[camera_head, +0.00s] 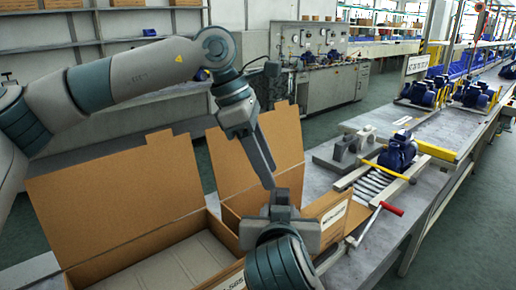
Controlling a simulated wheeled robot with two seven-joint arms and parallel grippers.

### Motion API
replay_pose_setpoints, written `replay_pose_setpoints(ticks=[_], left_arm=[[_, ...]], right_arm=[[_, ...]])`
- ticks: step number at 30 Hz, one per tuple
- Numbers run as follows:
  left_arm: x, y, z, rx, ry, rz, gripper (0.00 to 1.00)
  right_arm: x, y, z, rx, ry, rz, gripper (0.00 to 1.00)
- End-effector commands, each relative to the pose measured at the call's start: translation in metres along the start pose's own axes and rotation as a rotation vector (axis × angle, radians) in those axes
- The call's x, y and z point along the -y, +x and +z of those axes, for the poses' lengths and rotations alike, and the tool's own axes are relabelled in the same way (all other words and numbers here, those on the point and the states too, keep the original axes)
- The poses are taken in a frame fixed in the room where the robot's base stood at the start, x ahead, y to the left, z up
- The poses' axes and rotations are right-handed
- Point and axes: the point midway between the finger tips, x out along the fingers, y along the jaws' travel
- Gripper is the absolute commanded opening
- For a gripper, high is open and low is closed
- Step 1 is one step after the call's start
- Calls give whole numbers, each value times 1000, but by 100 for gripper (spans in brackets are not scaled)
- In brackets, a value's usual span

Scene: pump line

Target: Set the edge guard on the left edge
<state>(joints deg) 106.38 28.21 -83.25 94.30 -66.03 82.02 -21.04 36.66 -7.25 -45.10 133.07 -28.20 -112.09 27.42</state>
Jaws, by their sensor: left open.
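I cannot make out the edge guard for certain in this view. Two open cardboard boxes stand at the table's near side: a large box (113,216) at left and a smaller box (285,140) beside it, both with raised flaps. My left gripper (268,183) hangs down in front of the smaller box's raised flap, open, with nothing visible in it. My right gripper (281,203) is low at the smaller box, just below the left fingertips; its fingers are too foreshortened to read. It hides part of that box.
A blue pump (398,152) stands by a roller frame (372,184) on the grey table, with a red-handled tool (391,208) at its near side. Grey brackets (343,150) stand left of the pump. More blue pumps (420,93) stand farther back. The smaller box's labelled side (334,214) adjoins the roller frame.

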Motion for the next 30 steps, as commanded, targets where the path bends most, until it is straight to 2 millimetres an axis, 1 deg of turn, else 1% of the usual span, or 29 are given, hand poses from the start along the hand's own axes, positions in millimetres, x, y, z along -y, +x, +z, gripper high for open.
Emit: replay_pose_setpoints(ticks=[1, 6, 12, 16, 24, 26, 27, 29, 30], left_arm=[[0, 9, 0, -3, 1, -2, 41], [0, 33, 0, -1, 1, -2, 41], [0, 49, 0, -1, 0, -1, 41], [0, 54, 0, -1, 0, -1, 41], [0, 54, 0, 0, 0, -1, 41], [0, 54, 0, 0, 0, -1, 26], [0, 54, 0, 0, 0, 0, 17], [0, 54, 0, 0, 0, 0, 2], [0, 54, 0, 0, 0, 0, 0]], right_arm=[[0, 0, 0, 0, 0, 0, 12], [0, 0, 0, 0, 0, 0, 12], [0, 0, 0, 0, 0, 0, 12], [0, 0, 0, 0, 0, 0, 12], [0, 0, 0, 0, 0, 0, 12], [0, 0, 0, 0, 0, 0, 12], [0, 0, 0, 0, 0, 0, 12], [0, 0, 0, 0, 0, 0, 12], [0, 0, 0, 0, 0, 0, 12]])
